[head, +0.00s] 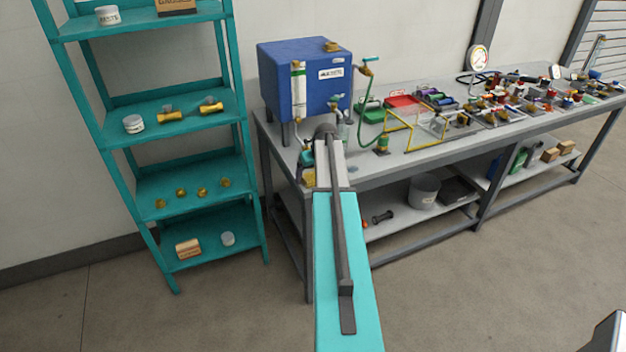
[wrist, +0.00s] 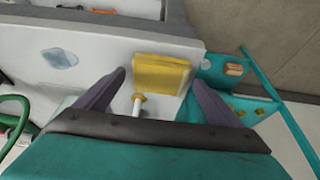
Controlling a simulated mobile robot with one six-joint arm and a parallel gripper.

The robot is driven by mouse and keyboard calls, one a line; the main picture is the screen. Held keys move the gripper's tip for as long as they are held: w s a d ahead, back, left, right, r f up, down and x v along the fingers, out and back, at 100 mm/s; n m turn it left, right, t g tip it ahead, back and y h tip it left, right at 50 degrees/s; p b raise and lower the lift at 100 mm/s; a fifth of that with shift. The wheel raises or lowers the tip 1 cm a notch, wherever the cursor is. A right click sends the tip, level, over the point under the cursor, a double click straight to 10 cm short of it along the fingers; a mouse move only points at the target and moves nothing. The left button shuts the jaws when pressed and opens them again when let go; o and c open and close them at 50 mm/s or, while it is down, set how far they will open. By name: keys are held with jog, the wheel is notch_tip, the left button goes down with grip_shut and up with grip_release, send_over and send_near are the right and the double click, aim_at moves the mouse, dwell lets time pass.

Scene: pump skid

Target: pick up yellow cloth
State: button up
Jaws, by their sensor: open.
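The yellow cloth (wrist: 160,76) shows in the wrist view as a folded, squarish yellow piece on the grey bench top, near the bench edge. My gripper (wrist: 158,80) is open, with its two dark fingers on either side of the cloth's near part in that view. I cannot tell how far above it the fingers are. In the head view a small yellow patch of the cloth (head: 308,177) shows at the left end of the bench, beside my arm. My arm hides most of that spot and the gripper itself.
A blue tank (head: 300,75) stands at the bench's left end. A white rod with a brass end (wrist: 138,103) lies close to the cloth. A teal shelf (head: 185,190) stands left of the bench. A green hose (wrist: 14,125) is at the wrist view's left. Several fittings crowd the bench's right.

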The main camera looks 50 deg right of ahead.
aim_at(312, 174)
jog(key=c, duration=1.1)
jog(key=shift+r, duration=0.15)
jog(key=shift+c, duration=0.2)
jog(key=shift+r+b, duration=1)
jog(key=shift+r, duration=0.65)
jog(key=s+a+r+b, duration=0.1)
jog(key=s+a+b, duration=0.3)
jog(key=s+a, duration=0.7)
jog(key=shift+a+r, duration=0.2)
jog(key=shift+a, duration=0.1)
